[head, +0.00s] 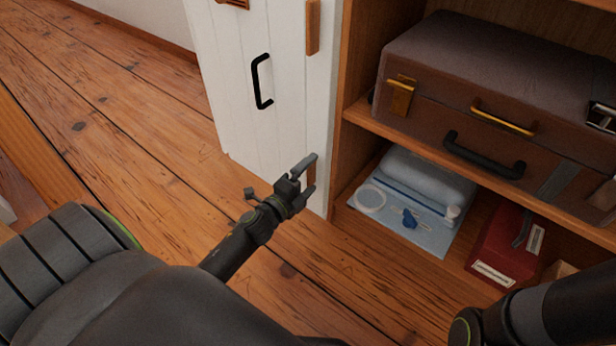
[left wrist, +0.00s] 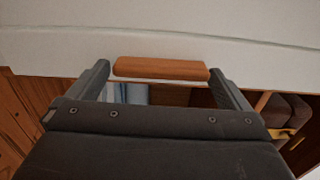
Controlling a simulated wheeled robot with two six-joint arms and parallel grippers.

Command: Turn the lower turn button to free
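The lower turn button (head: 311,174) is a small wooden bar low on the white door (head: 285,130), near the door's edge beside the cabinet. It stands upright along that edge in the head view. My left gripper (head: 310,174) is open, with one finger above the button and one below it. In the left wrist view the button (left wrist: 160,69) lies between the two fingertips of my left gripper (left wrist: 160,72), with its ends very close to them. I cannot tell whether they touch. My right gripper is not in view.
A second wooden turn button (head: 313,27) sits higher on the door, and a black handle (head: 261,82) is left of it. The open cabinet holds a brown suitcase (head: 450,85) on its shelf (head: 365,118), with a red box (head: 505,245) below. The wooden floor (head: 130,120) on the left is clear.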

